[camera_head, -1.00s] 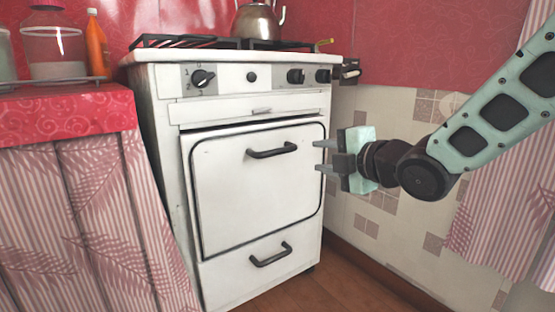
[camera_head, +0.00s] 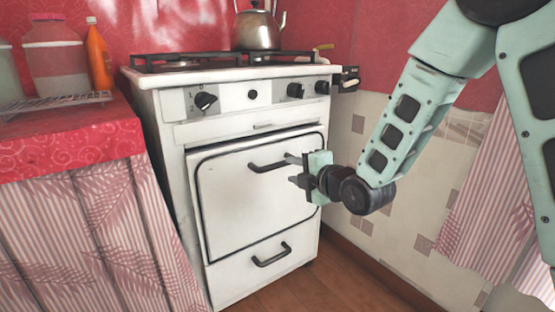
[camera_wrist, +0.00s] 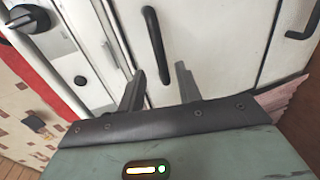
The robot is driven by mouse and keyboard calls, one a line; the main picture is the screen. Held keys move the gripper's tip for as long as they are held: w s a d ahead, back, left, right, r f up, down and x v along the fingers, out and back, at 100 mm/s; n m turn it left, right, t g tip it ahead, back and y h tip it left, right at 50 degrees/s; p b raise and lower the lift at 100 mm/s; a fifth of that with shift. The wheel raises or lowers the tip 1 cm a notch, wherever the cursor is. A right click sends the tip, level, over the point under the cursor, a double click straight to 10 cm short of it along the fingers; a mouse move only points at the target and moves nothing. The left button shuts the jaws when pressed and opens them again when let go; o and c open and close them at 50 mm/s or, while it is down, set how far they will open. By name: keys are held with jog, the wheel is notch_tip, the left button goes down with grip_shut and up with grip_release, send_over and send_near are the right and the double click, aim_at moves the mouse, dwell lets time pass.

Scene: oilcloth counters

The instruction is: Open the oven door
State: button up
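The white oven door (camera_head: 235,205) is closed on the front of the old stove. Its dark bar handle (camera_head: 268,166) runs across the upper part of the door. My gripper (camera_head: 292,170) is at the right end of this handle, with its fingers pointing left at the door. The fingers are apart, one above the other. In the wrist view the handle (camera_wrist: 153,42) lies ahead, in line with the gap between the two open fingers (camera_wrist: 160,84). I cannot tell whether a finger touches the handle.
A lower drawer with its own handle (camera_head: 272,256) is below the door. Knobs (camera_head: 206,100) line the stove's front, and a kettle (camera_head: 257,28) stands on top. A red-clothed counter (camera_head: 70,138) is close on the left. The floor (camera_head: 300,292) in front looks clear.

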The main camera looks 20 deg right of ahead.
aim_at(279, 166)
jog(key=x, duration=0.8)
grip_shut()
